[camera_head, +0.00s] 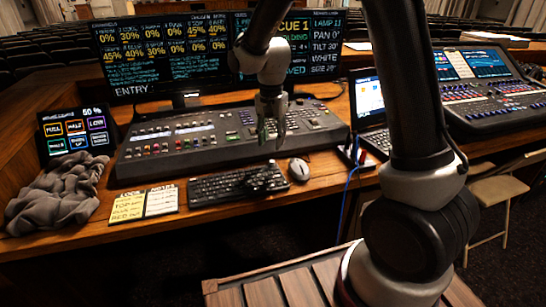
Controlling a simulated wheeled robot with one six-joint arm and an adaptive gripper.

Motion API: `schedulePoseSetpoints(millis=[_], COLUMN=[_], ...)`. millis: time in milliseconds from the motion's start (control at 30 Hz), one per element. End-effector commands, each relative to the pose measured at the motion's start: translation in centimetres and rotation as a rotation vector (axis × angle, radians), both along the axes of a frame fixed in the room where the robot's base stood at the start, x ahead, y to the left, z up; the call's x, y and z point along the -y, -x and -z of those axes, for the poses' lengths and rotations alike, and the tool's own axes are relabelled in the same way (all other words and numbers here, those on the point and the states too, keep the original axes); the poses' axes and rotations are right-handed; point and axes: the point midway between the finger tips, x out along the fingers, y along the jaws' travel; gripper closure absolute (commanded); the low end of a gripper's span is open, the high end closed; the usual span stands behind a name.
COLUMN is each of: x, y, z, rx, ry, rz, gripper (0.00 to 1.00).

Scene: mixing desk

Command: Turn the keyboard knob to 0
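My gripper (271,138) hangs pointing down over the front edge of the lighting console. Its fingertips look apart, with nothing visible between them. The black keyboard (218,187) lies on the desk in front of the console, below and nearer than my gripper. A dark, bulky shape (265,179) covers the keyboard's right end. I cannot tell whether this shape is the knob or partly a shadow, and no knob mark or setting is readable. My gripper appears apart from the keyboard.
A white mouse (299,169) sits just right of the keyboard. The console (180,144) stands behind it. Note cards (144,204) and a grey cloth (60,194) lie to the left. A small tablet (74,129) and two large monitors stand farther back. A blue cable (346,200) hangs over the desk edge.

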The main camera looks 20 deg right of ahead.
Motion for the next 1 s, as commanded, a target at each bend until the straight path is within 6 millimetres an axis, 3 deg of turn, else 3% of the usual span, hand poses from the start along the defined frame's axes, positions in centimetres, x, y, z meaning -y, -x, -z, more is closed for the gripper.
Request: schedulePoseSetpoints(millis=[167, 600, 967, 1000], x=[0.0, 0.1, 0.0, 0.0], y=[0.0, 0.0, 0.0, 0.0], z=[0.7, 7.2, 7.8, 7.8], rx=[0.004, 0.002, 0.004, 0.004], ry=[-0.001, -0.001, -0.001, -0.001], rz=[0.084, 0.083, 0.082, 0.082], gripper=[0.61, 0.61, 0.61, 0.68])
